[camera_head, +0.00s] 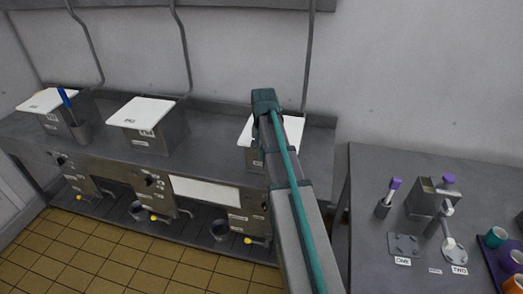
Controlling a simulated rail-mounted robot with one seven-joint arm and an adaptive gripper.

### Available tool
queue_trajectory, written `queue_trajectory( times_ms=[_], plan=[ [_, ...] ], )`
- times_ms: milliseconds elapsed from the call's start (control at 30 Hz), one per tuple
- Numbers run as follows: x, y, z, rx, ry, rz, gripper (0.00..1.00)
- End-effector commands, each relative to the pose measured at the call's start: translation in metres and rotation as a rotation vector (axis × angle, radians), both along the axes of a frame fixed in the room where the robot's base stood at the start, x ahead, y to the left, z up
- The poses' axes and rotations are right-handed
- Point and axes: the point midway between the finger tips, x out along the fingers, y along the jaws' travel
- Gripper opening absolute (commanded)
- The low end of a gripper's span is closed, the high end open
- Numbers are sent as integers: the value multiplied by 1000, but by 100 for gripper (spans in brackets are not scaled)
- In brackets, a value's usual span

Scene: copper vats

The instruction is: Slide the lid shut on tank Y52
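Three metal tanks with flat white lids stand on the steel counter along the back wall. The left tank's lid (45,100) and the middle tank's lid (143,112) are in clear sight. The right tank's lid (250,134) is partly hidden behind my arm. Each tank has a small label, too small to read, so I cannot tell which is Y52. I cannot tell how far each lid is slid. My grey and teal arm rises through the middle of the view in front of the right tank. My gripper is not visible.
Valves with yellow ends sit below the counter (215,160). A right-hand table (400,165) holds a metal box (427,197), a purple-topped tool (394,186) and a purple tray of cups (490,262).

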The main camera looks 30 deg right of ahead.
Motion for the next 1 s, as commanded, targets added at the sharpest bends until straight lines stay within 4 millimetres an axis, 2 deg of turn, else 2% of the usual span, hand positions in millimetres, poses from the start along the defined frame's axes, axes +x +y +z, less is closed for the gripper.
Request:
queue_trajectory(
  times_ms=[133, 567, 833, 1000],
  plan=[
    [8, -7, 1, 1, 1, 1, 0],
    [10, -9, 0, 0, 0, 1, 0],
    [40, -33, 0, 0, 0, -1, 0],
    [41, -35, 0, -1, -1, 1, 0]
  ],
)
